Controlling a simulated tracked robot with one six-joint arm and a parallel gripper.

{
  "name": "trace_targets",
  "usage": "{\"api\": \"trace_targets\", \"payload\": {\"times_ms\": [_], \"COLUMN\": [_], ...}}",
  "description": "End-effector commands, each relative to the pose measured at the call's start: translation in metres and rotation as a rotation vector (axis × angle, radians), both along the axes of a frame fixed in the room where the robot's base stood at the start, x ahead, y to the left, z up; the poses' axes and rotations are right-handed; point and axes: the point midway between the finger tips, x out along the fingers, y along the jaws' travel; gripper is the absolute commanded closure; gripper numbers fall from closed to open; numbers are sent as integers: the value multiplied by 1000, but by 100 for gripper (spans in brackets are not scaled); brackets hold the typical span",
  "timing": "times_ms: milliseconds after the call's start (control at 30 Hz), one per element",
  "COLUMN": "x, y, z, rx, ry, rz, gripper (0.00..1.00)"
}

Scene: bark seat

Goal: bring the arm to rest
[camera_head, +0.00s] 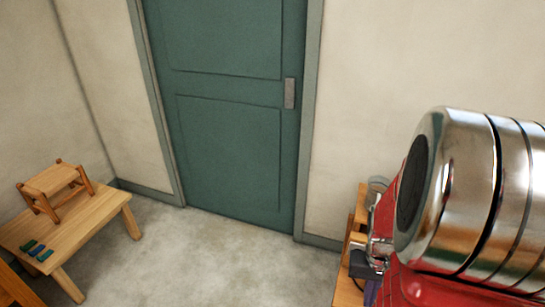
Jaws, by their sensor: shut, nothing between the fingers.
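A silver, banded cylinder with a dark end cap and red parts below it fills the right side of the head view; these are links of my arm (475,200). I cannot make out my gripper or its fingers in this view. The arm's links hide what lies behind them at the lower right.
A low wooden table (84,225) at left bears a small wooden stool (52,178) and several small blue and green pieces (38,250). A closed green door (228,120) stands behind. Wooden furniture (356,224) shows partly beside my arm. The grey floor (215,262) between is clear.

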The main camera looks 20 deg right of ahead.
Motion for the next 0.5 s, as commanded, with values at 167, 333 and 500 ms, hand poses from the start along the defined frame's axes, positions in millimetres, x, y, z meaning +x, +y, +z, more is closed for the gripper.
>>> {"api": "trace_targets", "payload": {"times_ms": [167,333,500], "x": [19,32,43], "y": [30,60,91], "z": [37,67,96], "rx": [-16,-28,-42], "ry": [-39,-83,-140], "rz": [58,118,189], "gripper": [100,100,100]}}
